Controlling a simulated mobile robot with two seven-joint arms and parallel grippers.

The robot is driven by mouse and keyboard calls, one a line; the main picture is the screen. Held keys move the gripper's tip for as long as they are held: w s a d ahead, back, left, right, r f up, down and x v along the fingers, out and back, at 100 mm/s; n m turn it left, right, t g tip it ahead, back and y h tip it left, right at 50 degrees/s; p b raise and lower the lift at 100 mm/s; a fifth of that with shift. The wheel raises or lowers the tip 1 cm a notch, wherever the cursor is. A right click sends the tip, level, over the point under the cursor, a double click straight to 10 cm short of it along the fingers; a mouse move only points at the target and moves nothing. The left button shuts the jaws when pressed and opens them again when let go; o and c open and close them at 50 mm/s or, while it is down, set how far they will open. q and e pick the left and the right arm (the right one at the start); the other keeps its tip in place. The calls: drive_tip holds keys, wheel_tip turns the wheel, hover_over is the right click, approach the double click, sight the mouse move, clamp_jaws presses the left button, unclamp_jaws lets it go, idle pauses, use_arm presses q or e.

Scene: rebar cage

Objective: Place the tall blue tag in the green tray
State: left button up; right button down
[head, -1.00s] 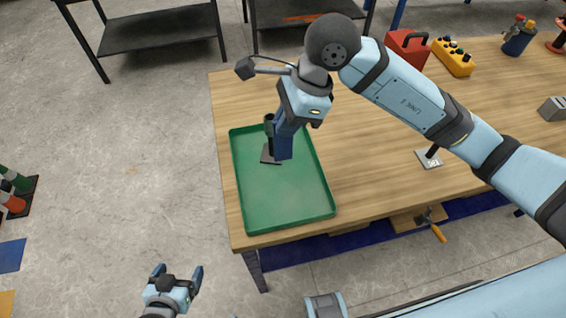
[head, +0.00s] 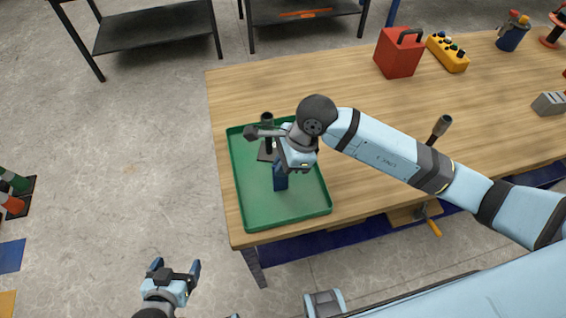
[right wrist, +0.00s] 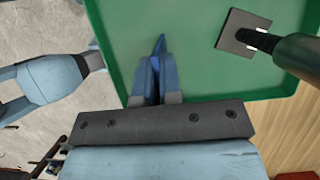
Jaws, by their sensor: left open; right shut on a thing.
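The green tray (head: 320,205) lies on the near left corner of the wooden table. My right gripper (head: 280,183) is over the tray's middle, pointing down, and is shut. In the right wrist view, the narrow end of the blue tag (right wrist: 160,43) shows between the fingers of my right gripper (right wrist: 157,75), above the green tray floor (right wrist: 200,75). The fingers are blue too and hide most of the tag. I cannot tell whether it touches the tray. My left gripper (head: 174,270) is open and empty, off the table at the lower left.
A dark post on a square plate (right wrist: 243,32) stands in the tray beside my right gripper; its top (head: 267,118) shows behind the arm. Another dark post (head: 441,127) stands on the table to the right. A red box (head: 398,55) and yellow button box (head: 447,53) stand farther back.

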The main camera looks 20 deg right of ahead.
drive_tip(key=shift+f+b, duration=0.2)
drive_tip(key=shift+b, duration=0.1)
drive_tip(key=c, duration=1.3)
unclamp_jaws()
drive_tip(key=shift+r, duration=0.1)
drive_tip(key=shift+r+p, duration=0.3)
drive_tip(key=shift+p, duration=0.1)
drive_tip(key=b+v, duration=0.1)
drive_tip(key=v, duration=1)
drive_tip(key=shift+d+r, duration=0.2)
drive_tip(key=shift+r, duration=0.15)
